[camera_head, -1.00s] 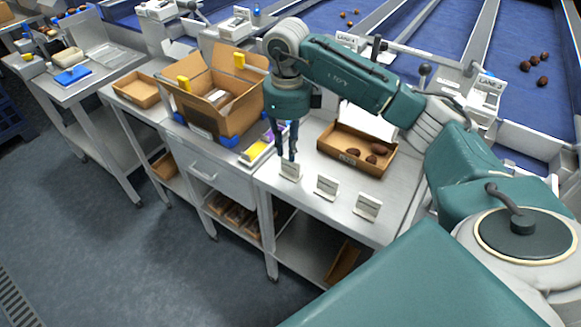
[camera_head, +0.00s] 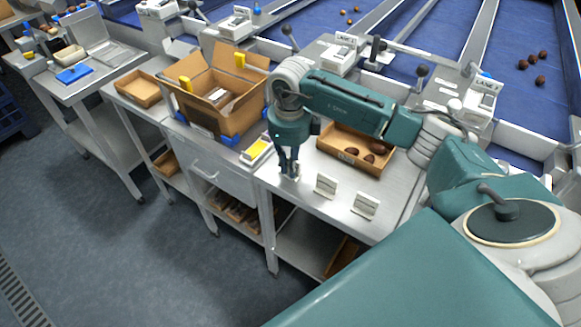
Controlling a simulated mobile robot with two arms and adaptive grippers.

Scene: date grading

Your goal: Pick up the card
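My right gripper (camera_head: 289,173) points down at the front left of the metal table. It is at the leftmost small white card stand (camera_head: 290,178), and its fingers hide most of that stand. I cannot tell whether the fingers are open around a card or shut on it. Two more small white card stands, a middle one (camera_head: 325,186) and a right one (camera_head: 365,206), stand upright along the table's front edge, apart from the gripper. My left gripper is not in view.
A shallow cardboard tray (camera_head: 338,158) with several dates sits behind the stands, partly behind my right arm. An open cardboard box (camera_head: 238,118) and a yellow-topped item (camera_head: 257,150) are to the left. Lane machines and blue belts (camera_head: 420,50) lie behind.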

